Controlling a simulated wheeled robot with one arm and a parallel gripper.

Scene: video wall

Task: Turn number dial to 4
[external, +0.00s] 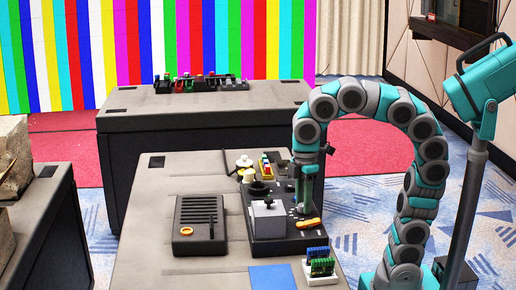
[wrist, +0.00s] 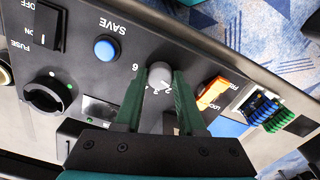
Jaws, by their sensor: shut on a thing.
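The number dial (wrist: 159,75) is a small round grey knob on a dark control panel (wrist: 85,35) in the wrist view. My gripper (wrist: 159,80) has its two green fingers on either side of the knob, shut on it. A white 6 shows left of the knob and small digits show below it between the fingers; the knob's pointer setting cannot be read clearly. In the external view my gripper (external: 303,208) points down onto the panel (external: 275,243) on the near desk, and the dial is hidden there.
On the panel, a blue SAVE button (wrist: 107,49), a black FUSE knob (wrist: 47,94), an ON/OFF switch (wrist: 38,27) and an orange lever (wrist: 213,93) are near the dial. Blue and green connectors (wrist: 265,112) stand beyond. A dark speaker-like box (external: 199,224) lies left of the panel.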

